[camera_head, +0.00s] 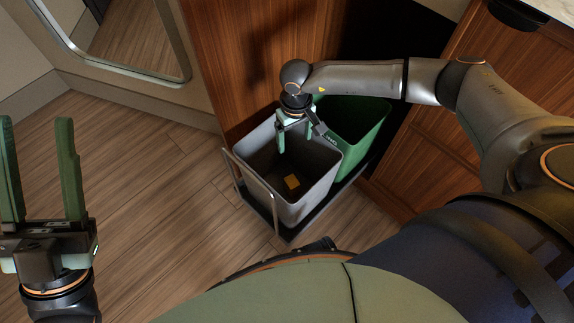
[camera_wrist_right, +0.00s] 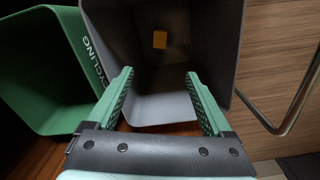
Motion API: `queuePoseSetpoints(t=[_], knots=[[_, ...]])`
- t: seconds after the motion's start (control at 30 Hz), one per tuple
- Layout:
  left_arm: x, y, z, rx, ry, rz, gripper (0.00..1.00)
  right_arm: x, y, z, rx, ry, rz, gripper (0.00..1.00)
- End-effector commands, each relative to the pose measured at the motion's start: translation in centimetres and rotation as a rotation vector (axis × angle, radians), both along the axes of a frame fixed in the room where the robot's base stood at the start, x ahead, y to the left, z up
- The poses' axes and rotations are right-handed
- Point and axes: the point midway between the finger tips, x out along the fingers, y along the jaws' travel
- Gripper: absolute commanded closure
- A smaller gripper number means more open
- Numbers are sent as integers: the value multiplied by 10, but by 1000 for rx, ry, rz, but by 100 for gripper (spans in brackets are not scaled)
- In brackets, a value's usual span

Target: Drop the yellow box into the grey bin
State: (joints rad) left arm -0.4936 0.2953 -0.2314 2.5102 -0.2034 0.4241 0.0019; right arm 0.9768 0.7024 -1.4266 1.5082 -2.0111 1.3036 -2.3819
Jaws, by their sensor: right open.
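The yellow box (camera_head: 291,182) lies inside the grey bin (camera_head: 320,158), on its bottom. It also shows in the right wrist view (camera_wrist_right: 160,40), deep in the grey bin (camera_wrist_right: 215,20). My right gripper (camera_head: 294,142) is over the grey bin's opening, with its fingers pointing down. In the right wrist view its fingers (camera_wrist_right: 160,82) are spread apart with nothing between them. My left gripper (camera_head: 40,170) is at the far left of the head view. Its fingers point up, are apart and hold nothing.
A green bin (camera_head: 365,120) marked for recycling stands beside the grey bin on the same pull-out frame (camera_head: 255,185). Wooden cabinet fronts (camera_head: 425,150) stand around the dark opening. The wooden floor (camera_head: 140,170) at the left is clear.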

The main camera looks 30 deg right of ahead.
Motion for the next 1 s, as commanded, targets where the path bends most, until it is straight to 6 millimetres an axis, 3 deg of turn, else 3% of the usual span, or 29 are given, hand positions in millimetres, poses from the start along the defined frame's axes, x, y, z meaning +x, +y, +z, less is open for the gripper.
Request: queuePoseSetpoints(t=[0.4, 0.6, 1.0], knots=[[0, 2, 28, 28, -23, 24, 50, 1, 0, 82, 0, -4, 0, 15], [-1, 2, 33, 32, -26, 36, 50, 1, 0, 113, 0, -3, 0, 15], [-1, 4, 35, 25, -26, 44, 50, 0, 0, 123, 0, -1, -1, 15]])
